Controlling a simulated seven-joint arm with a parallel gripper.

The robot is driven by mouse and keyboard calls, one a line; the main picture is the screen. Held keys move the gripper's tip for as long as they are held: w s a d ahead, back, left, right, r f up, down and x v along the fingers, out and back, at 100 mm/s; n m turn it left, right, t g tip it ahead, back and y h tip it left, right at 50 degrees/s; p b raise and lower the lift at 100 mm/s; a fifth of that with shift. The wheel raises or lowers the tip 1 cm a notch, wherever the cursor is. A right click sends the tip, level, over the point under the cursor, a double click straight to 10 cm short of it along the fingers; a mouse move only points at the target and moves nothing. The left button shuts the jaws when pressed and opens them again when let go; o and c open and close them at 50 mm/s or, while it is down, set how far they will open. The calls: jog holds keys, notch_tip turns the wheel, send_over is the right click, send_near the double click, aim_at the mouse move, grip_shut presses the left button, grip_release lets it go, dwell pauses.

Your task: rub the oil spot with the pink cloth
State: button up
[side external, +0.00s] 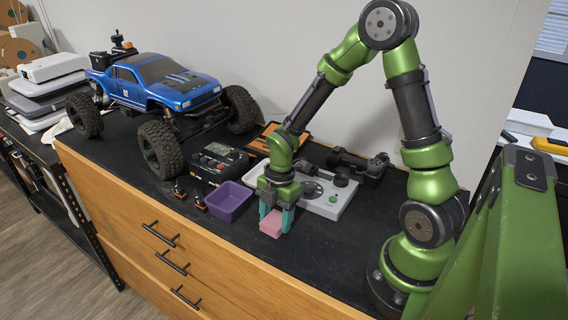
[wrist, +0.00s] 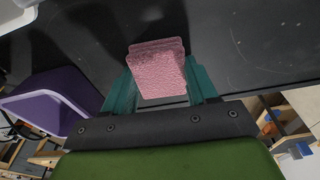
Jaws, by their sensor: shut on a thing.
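The pink cloth (side external: 271,224) is a small folded block between the teal fingers of my gripper (side external: 276,217). In the wrist view the cloth (wrist: 158,72) shows between both fingertips of my gripper (wrist: 160,85), which is shut on it. It is low over the black worktop near the front edge; I cannot tell whether it touches the surface. I cannot make out the oil spot for certain; faint pale marks show on the black top in the wrist view.
A purple bin (side external: 230,202) stands just left of my gripper. A grey device with dials (side external: 325,197) lies behind it. A black charger (side external: 217,162) and a blue RC crawler (side external: 165,85) stand further left. The worktop right of the cloth (side external: 325,246) is clear.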

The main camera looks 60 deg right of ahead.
jog(key=shift+w+r, duration=0.1)
jog(key=shift+w, duration=0.65)
notch_tip(320, 180, up, 7)
jog(key=shift+s+r, duration=0.1)
jog(key=shift+r, duration=0.35)
